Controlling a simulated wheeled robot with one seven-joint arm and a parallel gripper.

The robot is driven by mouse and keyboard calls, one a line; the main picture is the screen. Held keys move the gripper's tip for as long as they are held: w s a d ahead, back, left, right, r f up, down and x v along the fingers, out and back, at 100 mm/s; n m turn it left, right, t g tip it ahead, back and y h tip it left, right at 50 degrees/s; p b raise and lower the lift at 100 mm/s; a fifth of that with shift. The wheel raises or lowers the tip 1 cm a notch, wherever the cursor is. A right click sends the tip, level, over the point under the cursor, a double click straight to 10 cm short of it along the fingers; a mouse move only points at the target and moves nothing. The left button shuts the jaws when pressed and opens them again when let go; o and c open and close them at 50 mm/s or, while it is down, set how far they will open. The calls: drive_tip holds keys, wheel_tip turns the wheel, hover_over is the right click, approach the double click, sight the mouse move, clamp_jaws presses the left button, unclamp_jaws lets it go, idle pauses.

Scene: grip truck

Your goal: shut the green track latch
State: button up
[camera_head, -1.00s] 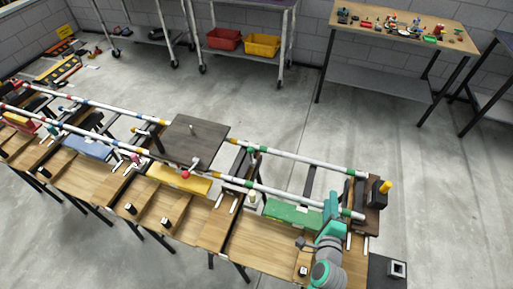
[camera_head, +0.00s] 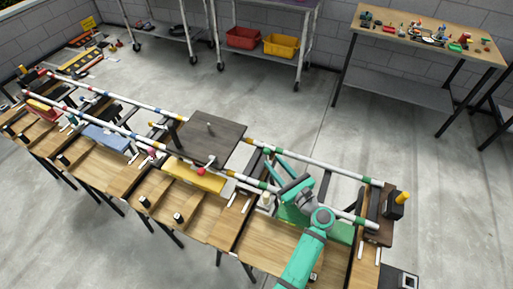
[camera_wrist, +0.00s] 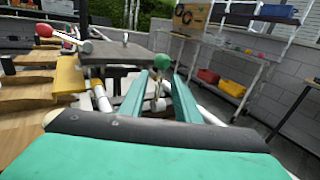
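The green track latch shows in the wrist view as a round green knob (camera_wrist: 162,61) on a short metal stem beside the white rail. In the head view the small green knob (camera_head: 267,151) is by the far rail, close to my fingertips. My gripper (camera_wrist: 160,76) has its two teal fingers apart, one on each side of the knob in the picture. I cannot tell whether the knob is between the tips or just beyond them. Nothing is held. In the head view my gripper (camera_head: 271,166) reaches over the green section, and my arm hides much of the green block (camera_head: 342,232).
White rails (camera_head: 315,164) run along both sides of the track. A dark raised plate (camera_head: 208,138) and a yellow block (camera_head: 194,175) with a red knob (camera_head: 201,171) lie to the left. A black post with a yellow top (camera_head: 402,198) stands at the right end.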

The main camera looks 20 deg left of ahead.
drive_tip(key=x, duration=0.9)
drive_tip(key=shift+w+a, duration=0.15)
drive_tip(key=shift+w, duration=0.05)
drive_tip(key=shift+c, duration=0.2)
clamp_jaws()
drive_tip(key=shift+w+r, duration=0.1)
